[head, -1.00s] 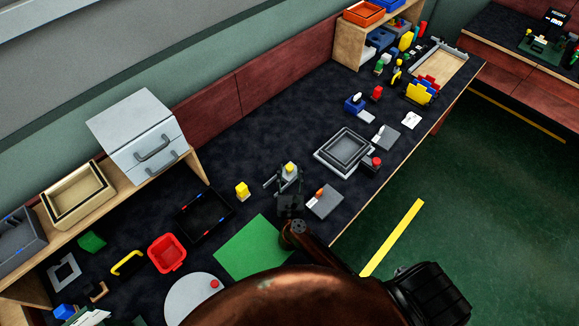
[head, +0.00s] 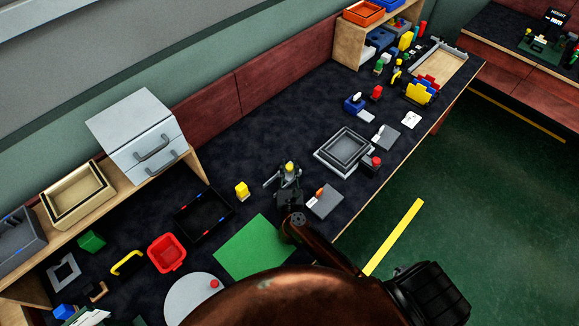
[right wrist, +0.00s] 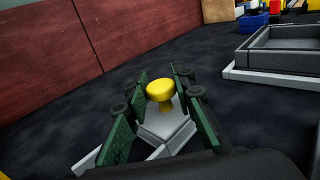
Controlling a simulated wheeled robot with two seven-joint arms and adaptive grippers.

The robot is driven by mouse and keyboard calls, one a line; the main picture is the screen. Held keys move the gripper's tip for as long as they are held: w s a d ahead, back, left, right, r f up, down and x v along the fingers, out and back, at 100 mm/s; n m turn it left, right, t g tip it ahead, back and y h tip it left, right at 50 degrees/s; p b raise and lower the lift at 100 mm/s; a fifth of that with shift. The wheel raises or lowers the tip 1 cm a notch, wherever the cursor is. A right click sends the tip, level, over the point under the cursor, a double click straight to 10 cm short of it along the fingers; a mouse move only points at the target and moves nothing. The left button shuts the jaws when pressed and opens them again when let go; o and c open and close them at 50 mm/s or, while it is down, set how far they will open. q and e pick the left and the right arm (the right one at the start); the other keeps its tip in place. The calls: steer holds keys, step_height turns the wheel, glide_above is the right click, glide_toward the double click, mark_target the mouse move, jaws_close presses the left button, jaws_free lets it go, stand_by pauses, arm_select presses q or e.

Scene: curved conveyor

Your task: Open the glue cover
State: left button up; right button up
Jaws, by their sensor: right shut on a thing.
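A light grey piece with a yellow knob on top, seemingly the glue with its cover, stands upright on the dark table; the yellow knob (head: 290,166) shows past my gripper. In the right wrist view the yellow knob (right wrist: 160,91) sits above the grey faceted body (right wrist: 168,128). My right gripper (head: 289,178) is shut on this piece, with its green fingers (right wrist: 163,105) on either side of it. The fingers hide its sides, and I cannot tell where cover and body part. My left gripper is not in view.
A grey plate with an orange part (head: 325,202) lies close at the right. A grey square tray (head: 345,150) stands behind right. Table beyond the piece is clear.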

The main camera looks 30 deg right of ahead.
jaws_close()
steer(key=shift+s+a+f, duration=0.1)
steer(key=shift+a, duration=0.1)
steer(key=a, duration=0.2)
steer(key=s+a, duration=0.1)
steer(key=a, duration=0.1)
steer(key=s+a, duration=0.1)
steer(key=a, duration=0.2)
steer(key=shift+s, duration=0.25)
steer(key=o, duration=1)
jaws_free()
steer(key=shift+d, duration=0.1)
steer(key=shift+c, duration=0.2)
steer(key=v, duration=1.2)
